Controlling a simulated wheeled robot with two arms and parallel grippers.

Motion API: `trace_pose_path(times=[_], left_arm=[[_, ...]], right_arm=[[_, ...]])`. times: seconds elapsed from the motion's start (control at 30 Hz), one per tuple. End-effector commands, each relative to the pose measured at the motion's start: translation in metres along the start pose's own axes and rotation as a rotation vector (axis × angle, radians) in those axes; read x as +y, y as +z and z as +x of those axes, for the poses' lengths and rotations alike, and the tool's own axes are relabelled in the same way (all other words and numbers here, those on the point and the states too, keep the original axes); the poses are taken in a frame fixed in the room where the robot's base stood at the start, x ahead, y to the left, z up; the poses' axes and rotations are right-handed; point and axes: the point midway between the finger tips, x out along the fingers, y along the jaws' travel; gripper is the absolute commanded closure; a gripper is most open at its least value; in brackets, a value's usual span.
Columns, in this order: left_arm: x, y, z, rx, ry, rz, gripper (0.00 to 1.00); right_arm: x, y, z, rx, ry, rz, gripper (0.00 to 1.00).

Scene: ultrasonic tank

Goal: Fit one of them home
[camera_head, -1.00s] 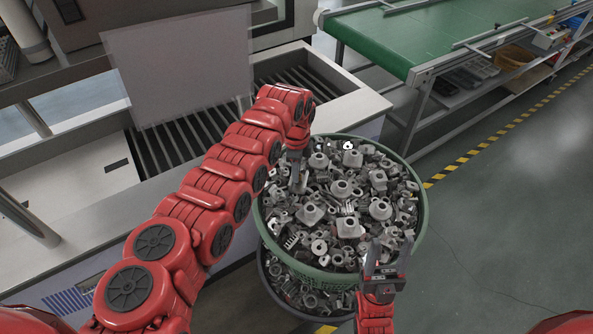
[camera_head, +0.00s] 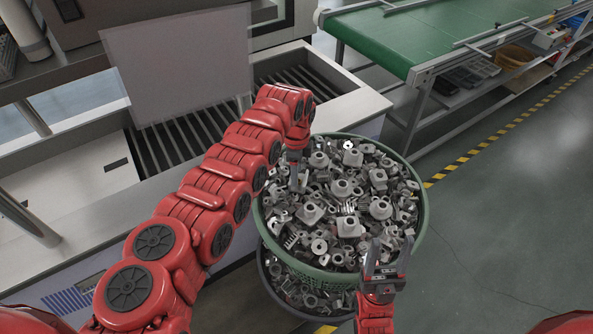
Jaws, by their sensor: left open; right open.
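A green basket (camera_head: 424,215) is heaped with grey metal parts (camera_head: 343,188). It stands on a second, dark-rimmed basket (camera_head: 268,285) that also holds metal parts. My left gripper (camera_head: 297,182) points down at the left side of the heap. Its fingertips are small and partly lost among the grey parts, and I see nothing held in it. My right gripper (camera_head: 383,258) is open and empty over the basket's front right rim, its two fingers apart. I cannot tell whether its tips touch any part.
A grey tank with a slatted rack (camera_head: 180,140) stands behind and left of the basket. A translucent panel (camera_head: 180,65) hangs over it. A green conveyor (camera_head: 400,40) runs at the back right. The floor (camera_head: 500,240) right of the basket is clear.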

Motion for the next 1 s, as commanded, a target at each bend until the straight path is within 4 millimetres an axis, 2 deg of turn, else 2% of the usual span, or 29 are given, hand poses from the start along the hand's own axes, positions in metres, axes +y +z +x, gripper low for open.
trace_pose_path(times=[0.17, 0.27, 0.6, 0.8, 1.0], left_arm=[[-0.001, 0.001, -0.012, 0.0, -0.003, -0.001, 0.44], [-0.002, 0.0, -0.031, 0.001, -0.009, -0.001, 0.44], [-0.001, 0.0, -0.118, -0.001, -0.006, -0.001, 0.44], [-0.001, -0.002, -0.154, 0.001, -0.003, 0.001, 0.44], [0.0, -0.001, -0.17, 0.0, 0.001, 0.001, 0.44]], right_arm=[[0.0, 0.001, -0.007, 0.0, 0.0, 0.0, 0.45], [-0.001, 0.003, -0.015, 0.0, 0.0, 0.0, 0.45], [-0.002, 0.007, -0.044, 0.0, 0.0, 0.0, 0.45], [-0.002, 0.007, -0.043, 0.0, 0.0, 0.0, 0.45], [-0.002, 0.007, -0.04, 0.0, 0.0, 0.0, 0.45]])
